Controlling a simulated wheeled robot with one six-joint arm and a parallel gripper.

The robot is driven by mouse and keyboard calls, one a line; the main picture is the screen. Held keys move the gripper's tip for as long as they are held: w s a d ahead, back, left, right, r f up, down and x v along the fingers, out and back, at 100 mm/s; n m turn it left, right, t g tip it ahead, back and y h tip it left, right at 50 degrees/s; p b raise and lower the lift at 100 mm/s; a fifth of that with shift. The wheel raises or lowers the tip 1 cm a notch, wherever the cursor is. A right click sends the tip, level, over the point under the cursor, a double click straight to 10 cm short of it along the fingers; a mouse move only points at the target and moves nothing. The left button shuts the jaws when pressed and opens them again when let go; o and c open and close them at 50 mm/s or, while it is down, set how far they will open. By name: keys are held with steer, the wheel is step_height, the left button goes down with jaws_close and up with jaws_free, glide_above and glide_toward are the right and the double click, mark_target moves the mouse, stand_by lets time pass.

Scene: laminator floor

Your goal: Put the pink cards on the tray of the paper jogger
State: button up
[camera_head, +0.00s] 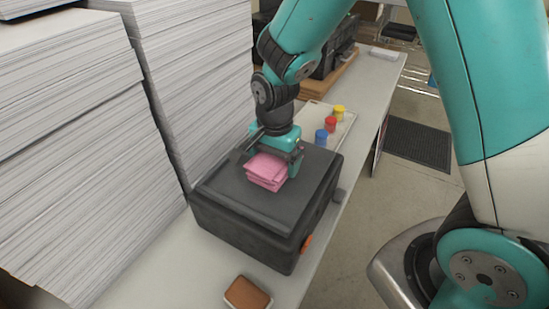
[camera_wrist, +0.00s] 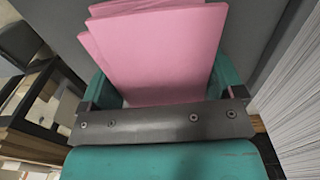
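The pink cards (camera_head: 266,171) form a small, slightly uneven stack at the middle of the top of a black box-shaped machine (camera_head: 240,203). I cannot tell whether they rest on it or hang just above it. My gripper (camera_head: 275,158) points down over the cards, with its two sides spread about as wide as the stack. In the wrist view the cards (camera_wrist: 160,55) fill the centre, between the two sides of my gripper (camera_wrist: 165,95). Whether the fingers press on the cards is hidden. No label shows whether the black machine is the paper jogger.
Tall white paper stacks (camera_head: 195,75) stand close on the left. Behind the machine a pale tray (camera_head: 343,133) holds blue, red and yellow pieces (camera_head: 330,123). A brown block (camera_head: 247,293) lies in front on the narrow table (camera_head: 205,270). Open floor is to the right.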

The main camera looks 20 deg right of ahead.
steer(key=shift+o, duration=0.7)
steer(key=shift+r, duration=0.2)
step_height(320, 180, up, 11)
steer(key=b, duration=0.1)
steer(key=s+a+r+n+y, duration=0.2)
steer(key=s+n, duration=0.7)
steer(key=s+a+r+n+y, duration=0.2)
steer(key=s+r+n, duration=0.1)
steer(key=s+n, duration=0.6)
steer(key=shift+s+a, duration=0.3)
steer(key=shift+a, duration=0.05)
steer(key=shift+a, duration=0.1)
